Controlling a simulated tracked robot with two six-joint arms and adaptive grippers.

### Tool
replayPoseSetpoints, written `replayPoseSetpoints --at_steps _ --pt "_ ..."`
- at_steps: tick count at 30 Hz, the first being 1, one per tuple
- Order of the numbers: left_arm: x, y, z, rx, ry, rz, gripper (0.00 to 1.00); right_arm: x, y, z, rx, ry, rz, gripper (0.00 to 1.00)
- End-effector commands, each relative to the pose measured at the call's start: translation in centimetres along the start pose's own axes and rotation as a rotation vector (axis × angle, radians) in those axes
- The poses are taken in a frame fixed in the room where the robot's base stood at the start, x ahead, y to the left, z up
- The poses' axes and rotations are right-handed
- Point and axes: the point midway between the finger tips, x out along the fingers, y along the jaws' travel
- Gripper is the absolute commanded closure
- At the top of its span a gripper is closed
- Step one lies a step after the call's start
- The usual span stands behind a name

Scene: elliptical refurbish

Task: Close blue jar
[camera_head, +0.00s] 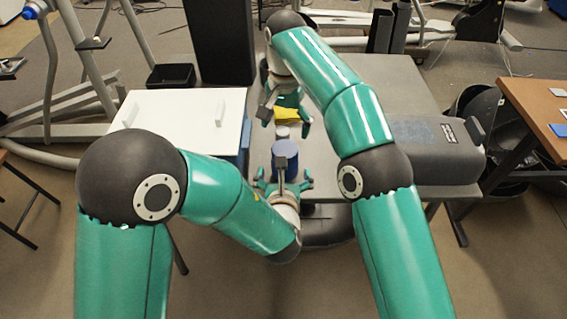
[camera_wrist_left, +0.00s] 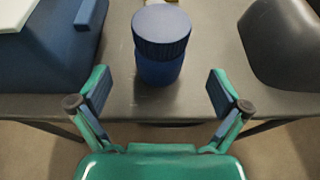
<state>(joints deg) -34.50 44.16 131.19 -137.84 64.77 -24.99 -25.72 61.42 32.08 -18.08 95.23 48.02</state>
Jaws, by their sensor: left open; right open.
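The blue jar (camera_head: 285,158) stands upright near the front edge of the grey table. In the left wrist view, its ridged dark-blue lid (camera_wrist_left: 161,25) sits on top of the jar body (camera_wrist_left: 159,69); I cannot tell how tightly it is fitted. My left gripper (camera_head: 284,180) is open just in front of the jar. Its two fingers (camera_wrist_left: 160,90) are spread to either side in the left wrist view, apart from the jar. My right gripper (camera_head: 286,117) is open behind the jar, above a yellow item (camera_head: 287,115), and partly hidden by its own wrist.
A blue box with a white lid (camera_head: 185,118) stands left of the jar. A dark grey machine (camera_head: 425,145) stands to the right. A small pale round item (camera_head: 282,132) lies just behind the jar. My right arm spans the table's middle.

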Motion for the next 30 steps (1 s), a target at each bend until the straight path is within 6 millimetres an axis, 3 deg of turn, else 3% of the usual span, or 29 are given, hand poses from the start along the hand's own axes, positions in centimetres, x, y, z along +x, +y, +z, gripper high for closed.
replayPoseSetpoints --at_steps 6,12,26,30 --pt "4.3 0.0 0.0 -0.002 0.0 0.002 0.0 0.0 0.0 0.0 0.0 0.0 0.0 0.1" --pt "6.9 0.0 0.0 -0.001 0.0 0.001 0.0 0.0 0.0 0.0 0.0 0.0 0.0 0.1" --pt "7.9 -0.1 0.0 0.001 0.0 -0.001 0.0 0.0 0.0 0.0 0.0 0.0 0.0 0.1" --pt "7.9 -0.1 0.0 0.001 0.0 -0.001 0.2 0.0 0.0 0.0 0.0 0.0 0.0 0.1"
